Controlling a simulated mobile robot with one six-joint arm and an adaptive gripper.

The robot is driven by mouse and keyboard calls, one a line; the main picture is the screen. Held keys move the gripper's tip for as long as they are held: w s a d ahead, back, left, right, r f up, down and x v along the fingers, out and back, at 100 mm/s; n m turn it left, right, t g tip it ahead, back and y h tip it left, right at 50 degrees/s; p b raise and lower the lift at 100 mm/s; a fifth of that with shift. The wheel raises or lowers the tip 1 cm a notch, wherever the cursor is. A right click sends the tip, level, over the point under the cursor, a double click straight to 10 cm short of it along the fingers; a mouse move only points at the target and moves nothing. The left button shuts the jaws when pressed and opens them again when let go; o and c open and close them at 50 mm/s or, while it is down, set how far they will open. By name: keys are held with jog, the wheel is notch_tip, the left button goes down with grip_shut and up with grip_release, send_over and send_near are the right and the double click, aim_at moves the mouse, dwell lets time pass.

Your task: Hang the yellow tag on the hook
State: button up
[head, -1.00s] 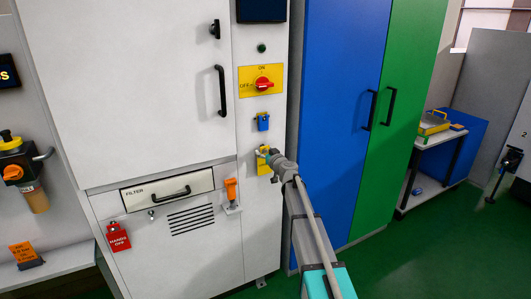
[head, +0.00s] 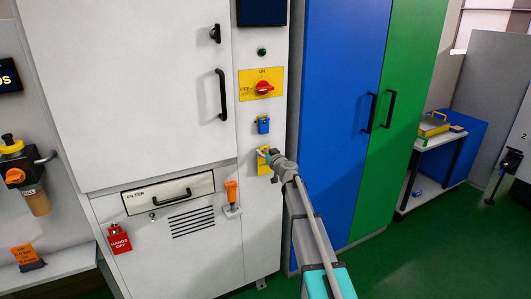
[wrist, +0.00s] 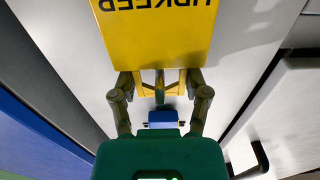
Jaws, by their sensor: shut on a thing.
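The yellow tag (head: 262,166) is at my gripper (head: 270,158), in front of the white cabinet's narrow right panel, below a small blue item. In the wrist view the tag (wrist: 155,38) shows upside-down lettering that reads UPKEEP. My gripper (wrist: 160,84) is shut on the tag's narrow end. A small metal peg (head: 152,215), possibly a hook, stands out below the filter drawer, left of the tag. I cannot tell whether a hook is behind the tag, or whether the tag touches the panel.
The blue item (head: 263,125) hangs below the red rotary switch (head: 263,87). A red HANDS OFF tag (head: 119,239) and an orange-handled part (head: 231,193) are on the cabinet's lower front. A blue locker (head: 340,120) stands close on the right. Green floor is open at lower right.

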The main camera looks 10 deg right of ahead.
jog(key=shift+s, duration=0.1)
dwell(0.3)
jog(key=shift+v, duration=1.7)
jog(key=v, duration=0.3)
jog(key=shift+s+d, duration=0.1)
jog(key=shift+s, duration=0.1)
jog(key=shift+d, duration=0.1)
dwell(1.0)
